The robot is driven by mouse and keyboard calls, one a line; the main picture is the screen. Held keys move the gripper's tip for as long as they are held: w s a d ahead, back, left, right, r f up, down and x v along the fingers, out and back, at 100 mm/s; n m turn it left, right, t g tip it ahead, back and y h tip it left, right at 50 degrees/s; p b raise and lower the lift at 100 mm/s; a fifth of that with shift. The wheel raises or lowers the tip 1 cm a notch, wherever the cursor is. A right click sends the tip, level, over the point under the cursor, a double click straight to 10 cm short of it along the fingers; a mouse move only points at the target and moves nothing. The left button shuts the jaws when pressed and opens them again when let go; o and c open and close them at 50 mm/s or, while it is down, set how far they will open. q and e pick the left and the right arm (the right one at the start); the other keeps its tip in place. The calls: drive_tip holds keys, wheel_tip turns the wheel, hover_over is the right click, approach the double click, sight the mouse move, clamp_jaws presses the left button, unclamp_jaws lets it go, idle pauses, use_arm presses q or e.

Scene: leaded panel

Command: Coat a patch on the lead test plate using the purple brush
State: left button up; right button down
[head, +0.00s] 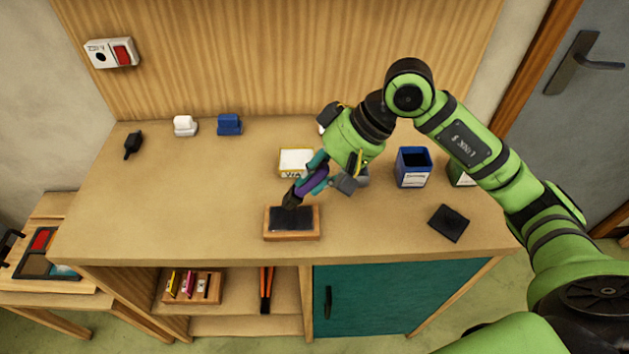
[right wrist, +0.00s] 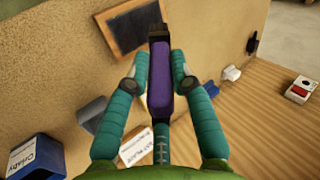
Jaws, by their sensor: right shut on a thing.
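The purple brush (head: 313,182) is held in my right gripper (head: 317,170), its dark bristle end pointing down and left. In the right wrist view, the purple handle (right wrist: 160,92) sits between the two teal fingers, which are shut on it. The lead test plate (head: 291,220) is a dark slab in a wooden frame near the front of the bench; it also shows in the right wrist view (right wrist: 134,27). The bristle end is at the plate's far edge; I cannot tell whether it touches. My left gripper is not in view.
A white labelled box (head: 295,160) stands behind the plate. A blue container (head: 413,168) and a black square pad (head: 449,222) are to the right. A white item (head: 185,126), a blue item (head: 229,124) and a black item (head: 133,145) lie at the back left. The left bench top is clear.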

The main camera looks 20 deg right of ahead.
drive_tip(key=shift+d+r+p, duration=0.1)
drive_tip(key=shift+r+p, duration=0.4)
drive_tip(key=shift+r, duration=1.5)
